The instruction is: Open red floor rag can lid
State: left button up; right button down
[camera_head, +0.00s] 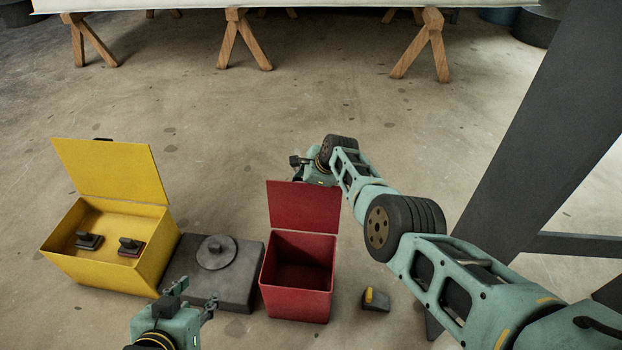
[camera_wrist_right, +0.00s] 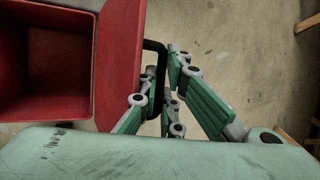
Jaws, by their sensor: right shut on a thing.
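The red floor can (camera_head: 296,278) stands open on the floor, and its inside looks empty. Its red lid (camera_head: 303,207) stands raised at the back edge. The wrist view shows the lid (camera_wrist_right: 119,60) beside the can (camera_wrist_right: 47,60). My right gripper (camera_wrist_right: 160,92) is shut on the black lid handle (camera_wrist_right: 153,46); in the head view this gripper (camera_head: 302,163) is behind the lid's upper edge, its fingers partly hidden. My left gripper (camera_head: 191,297) is low at the front, left of the red can, with its fingers apart and nothing between them.
A yellow bin (camera_head: 110,262) with its lid up stands at left, holding two dark block-like tools. A dark flat box with a round knob (camera_head: 235,280) sits between the bins. A small dark block with a yellow top (camera_head: 375,299) lies right of the red can. Wooden trestles (camera_head: 243,40) stand behind.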

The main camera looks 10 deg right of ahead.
jog(key=shift+w+d, duration=0.3)
jog(key=shift+w, duration=0.2)
jog(key=c, duration=2.2)
grip_release()
jog(key=shift+s, duration=0.1)
